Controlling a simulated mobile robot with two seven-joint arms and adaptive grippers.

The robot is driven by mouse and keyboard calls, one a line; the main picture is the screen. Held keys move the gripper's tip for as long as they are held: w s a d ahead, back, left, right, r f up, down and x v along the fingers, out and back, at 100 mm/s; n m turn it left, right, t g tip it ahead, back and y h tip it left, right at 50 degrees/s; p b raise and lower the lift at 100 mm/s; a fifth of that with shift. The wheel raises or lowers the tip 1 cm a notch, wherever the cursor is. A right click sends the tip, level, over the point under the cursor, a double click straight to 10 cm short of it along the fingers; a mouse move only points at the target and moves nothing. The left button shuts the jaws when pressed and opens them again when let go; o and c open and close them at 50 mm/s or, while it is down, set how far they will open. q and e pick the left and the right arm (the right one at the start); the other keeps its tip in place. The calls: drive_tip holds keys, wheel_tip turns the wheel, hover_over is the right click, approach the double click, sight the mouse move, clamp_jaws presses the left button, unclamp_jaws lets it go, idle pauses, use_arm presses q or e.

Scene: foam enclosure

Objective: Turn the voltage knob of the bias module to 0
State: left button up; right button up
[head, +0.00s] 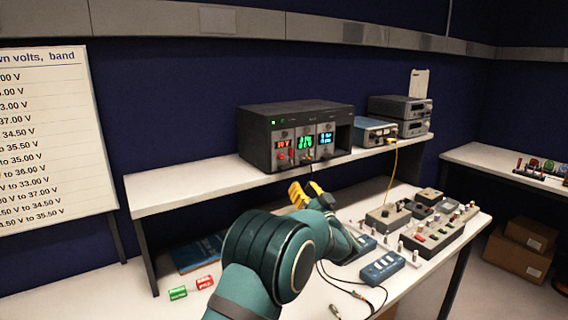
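A dark instrument crate (262,150) stands on the raised shelf. It holds several modules side by side: one with a red display (283,144), one with a green display (305,142) and one with a blue display (326,138). Small knobs and red plugs show below the displays, but their labels and the knob positions are too small to read. I cannot tell which module is the bias module. My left gripper (307,190), with yellow fingers, is below and in front of the crate, apart from it. Its finger opening is unclear at this angle. My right gripper is not in view.
A blue box (374,133) and stacked grey instruments (400,112) stand right of the crate. Control boxes (436,233), a blue handheld unit (382,268) and cables cover the lower bench's right. Green (178,293) and red (204,282) tags lie left. A voltage chart (55,140) stands left.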

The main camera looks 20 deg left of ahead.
sight(283, 158)
use_arm(q)
drive_tip(key=x, duration=1.3)
drive_tip(key=shift+p, duration=0.4)
drive_tip(key=shift+a, duration=0.1)
clamp_jaws()
